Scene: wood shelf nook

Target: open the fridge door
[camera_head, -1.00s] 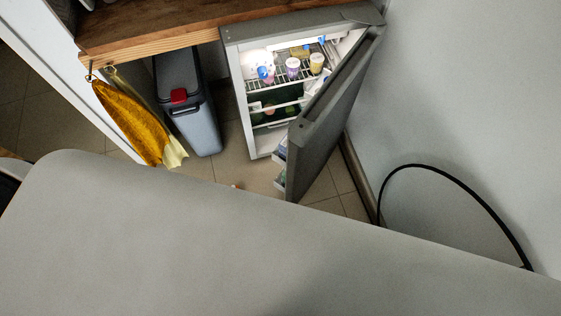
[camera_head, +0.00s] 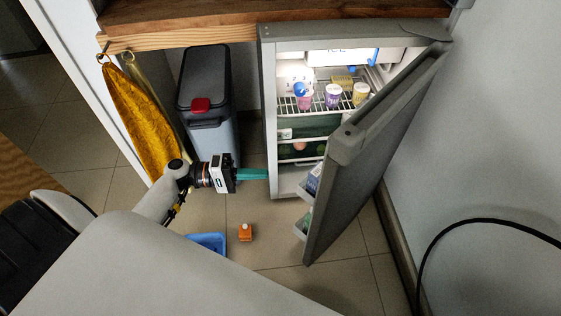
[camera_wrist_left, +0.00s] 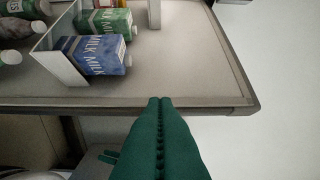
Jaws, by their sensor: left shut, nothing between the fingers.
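The fridge (camera_head: 268,110) stands under the wooden counter, lit inside, with bottles and cups on its racks. Its grey door (camera_head: 375,150) is swung wide open toward the right wall. My left gripper (camera_head: 266,174) has green fingers, shut and empty, in front of the fridge's lower opening, left of the door. In the left wrist view the shut fingers (camera_wrist_left: 159,100) point at the door's edge (camera_wrist_left: 200,108), with the inner face of the door and its milk cartons (camera_wrist_left: 92,55) beyond. I cannot tell whether they touch the door. My right gripper is not in view.
A grey bin (camera_head: 205,90) with a red latch stands left of the fridge. A yellow cloth (camera_head: 140,110) hangs from the wooden counter (camera_head: 190,25). A blue tray (camera_head: 208,242) and a small orange object (camera_head: 245,232) are on the tiled floor. A black cable (camera_head: 470,222) curves at the right.

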